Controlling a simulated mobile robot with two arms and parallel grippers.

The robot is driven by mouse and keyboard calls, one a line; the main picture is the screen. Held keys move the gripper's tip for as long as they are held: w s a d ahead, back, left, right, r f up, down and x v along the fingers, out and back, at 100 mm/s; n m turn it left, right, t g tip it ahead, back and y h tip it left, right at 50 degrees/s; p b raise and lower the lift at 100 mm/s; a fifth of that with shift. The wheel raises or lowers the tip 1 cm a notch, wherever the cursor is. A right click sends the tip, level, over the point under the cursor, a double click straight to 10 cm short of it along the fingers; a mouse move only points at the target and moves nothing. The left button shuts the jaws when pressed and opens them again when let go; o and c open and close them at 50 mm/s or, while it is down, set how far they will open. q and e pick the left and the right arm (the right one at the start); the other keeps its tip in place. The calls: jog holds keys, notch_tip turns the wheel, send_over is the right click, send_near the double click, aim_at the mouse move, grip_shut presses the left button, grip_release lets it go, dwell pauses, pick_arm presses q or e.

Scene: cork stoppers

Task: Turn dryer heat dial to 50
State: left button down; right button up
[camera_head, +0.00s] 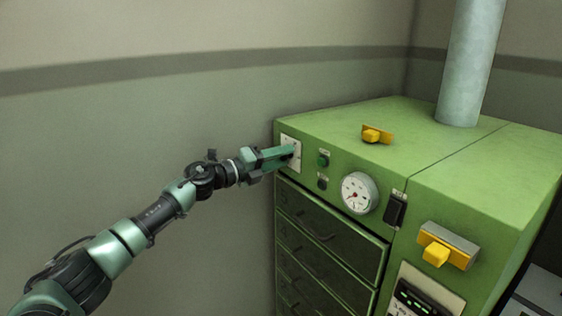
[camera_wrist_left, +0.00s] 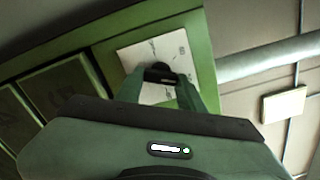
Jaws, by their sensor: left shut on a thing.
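The dryer (camera_head: 350,130) is a green cabinet with a white dial plate (camera_head: 297,140) at the left end of its front panel. My left gripper (camera_head: 290,152) reaches the plate from the left and covers most of it. In the left wrist view, the black heat dial (camera_wrist_left: 160,72) sits on the white plate (camera_wrist_left: 138,58). The left gripper's fingers (camera_wrist_left: 161,88) are shut on the dial, one on each side. The marks on the plate are too small to read. My right gripper is not in view.
Green and dark buttons (camera_head: 323,160), a round gauge (camera_head: 359,193) and a black switch (camera_head: 395,209) lie right of the dial. Drawers (camera_head: 325,238) are below. Left of the cabinet is bare wall.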

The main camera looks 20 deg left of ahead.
pick_arm(q)
jog(key=shift+f+m, duration=0.15)
jog(key=shift+m, duration=0.15)
jog(key=c, duration=0.9)
grip_release()
jog(key=b+v, duration=0.2)
jog(key=v, duration=0.5)
jog(key=shift+s+a, duration=0.25)
jog(key=shift+s, duration=0.05)
